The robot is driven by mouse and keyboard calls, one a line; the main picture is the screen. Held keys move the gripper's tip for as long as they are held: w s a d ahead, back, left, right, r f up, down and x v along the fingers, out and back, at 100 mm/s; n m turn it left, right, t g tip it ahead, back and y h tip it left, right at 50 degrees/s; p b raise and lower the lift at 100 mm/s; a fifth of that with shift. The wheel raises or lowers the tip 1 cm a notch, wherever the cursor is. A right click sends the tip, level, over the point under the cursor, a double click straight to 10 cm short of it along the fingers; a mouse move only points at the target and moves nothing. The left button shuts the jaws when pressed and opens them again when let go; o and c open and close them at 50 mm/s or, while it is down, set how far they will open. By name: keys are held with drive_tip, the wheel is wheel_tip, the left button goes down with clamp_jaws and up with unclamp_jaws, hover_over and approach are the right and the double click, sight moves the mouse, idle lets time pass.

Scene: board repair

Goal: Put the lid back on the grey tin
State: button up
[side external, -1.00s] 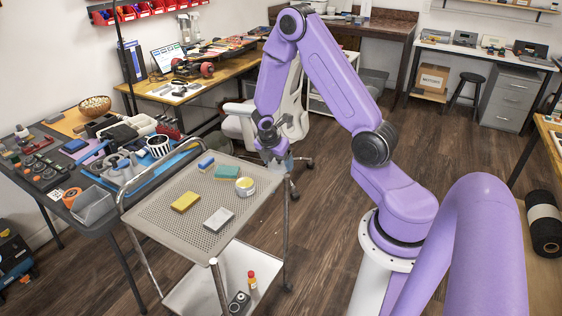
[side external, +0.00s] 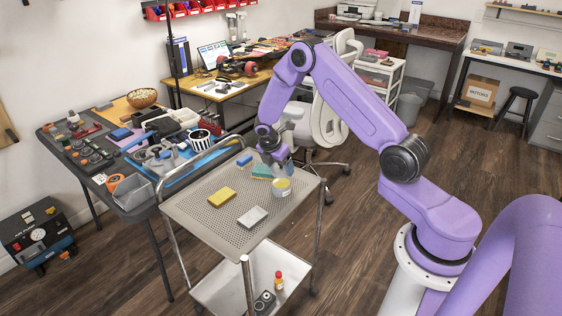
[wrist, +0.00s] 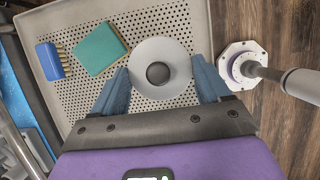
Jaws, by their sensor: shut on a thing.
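My gripper (wrist: 161,78) is shut on the lid (wrist: 141,58), a round grey disc with a dark round centre, held by its rim between the two blue fingertips. In the side view my gripper (side external: 277,160) is low over the trolley's far right corner, and the lid is hard to make out there. The grey tin (side external: 281,190) stands upright on the trolley top, with yellow showing at its top. It is just in front of and below my gripper in that view. In the wrist view the tin cannot be seen, and the lid probably hides it.
The perforated trolley top (side external: 205,212) also holds a teal sponge (side external: 261,171), a blue brush (side external: 244,160), a yellow sponge (side external: 222,197) and a grey block (side external: 252,217). A cluttered bench (side external: 130,190) stands at the left.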

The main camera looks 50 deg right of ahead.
drive_tip(key=shift+f, duration=2.15)
drive_tip(key=shift+f, duration=0.15)
idle(0.5)
drive_tip(key=o, duration=1)
drive_tip(key=shift+r, duration=3.5)
